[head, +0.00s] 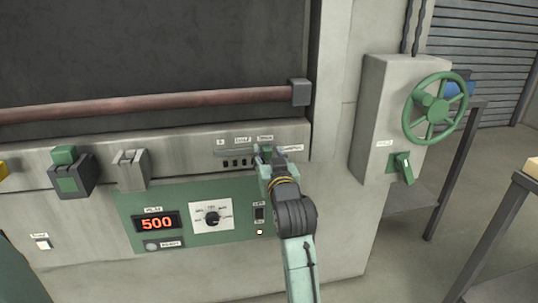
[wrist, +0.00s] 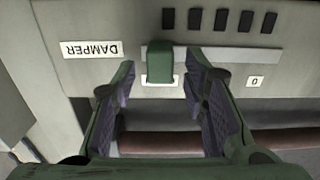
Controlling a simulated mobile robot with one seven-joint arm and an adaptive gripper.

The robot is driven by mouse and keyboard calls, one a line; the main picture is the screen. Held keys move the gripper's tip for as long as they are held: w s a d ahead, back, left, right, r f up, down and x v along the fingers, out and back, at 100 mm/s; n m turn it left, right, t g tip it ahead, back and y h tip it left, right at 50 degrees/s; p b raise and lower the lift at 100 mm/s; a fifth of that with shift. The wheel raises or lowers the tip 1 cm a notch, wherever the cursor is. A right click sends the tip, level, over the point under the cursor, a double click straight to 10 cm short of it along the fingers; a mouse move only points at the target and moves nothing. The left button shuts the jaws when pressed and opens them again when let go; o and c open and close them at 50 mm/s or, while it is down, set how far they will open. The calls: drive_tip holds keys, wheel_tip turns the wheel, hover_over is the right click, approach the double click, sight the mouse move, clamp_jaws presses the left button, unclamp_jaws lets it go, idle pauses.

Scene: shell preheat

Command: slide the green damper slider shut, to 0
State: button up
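The green damper slider (wrist: 160,66) is a small block on a pale horizontal track (wrist: 225,55). In the wrist view, which is upside down, the DAMPER label (wrist: 91,49) is to its left and the 0 label (wrist: 255,82) to its right. In the head view the 0 label (head: 220,142) is at the track's left end, and the slider is toward the right, largely hidden by my gripper. My gripper (head: 267,152) is open at the track. Its fingertips (wrist: 160,72) are on either side of the slider, with visible gaps; I cannot tell how deep they reach.
Several dark vent slots (wrist: 220,19) are beside the track. A reddish bar (head: 160,103) runs above the panel. Below are a 500 display (head: 156,223), a dial (head: 212,217) and a rocker switch (head: 259,213). A green handwheel (head: 434,108) and green lever (head: 403,166) are at right.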

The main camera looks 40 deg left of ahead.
drive_tip(key=shift+c, duration=0.5)
clamp_jaws()
drive_tip(key=shift+s+a, duration=0.1)
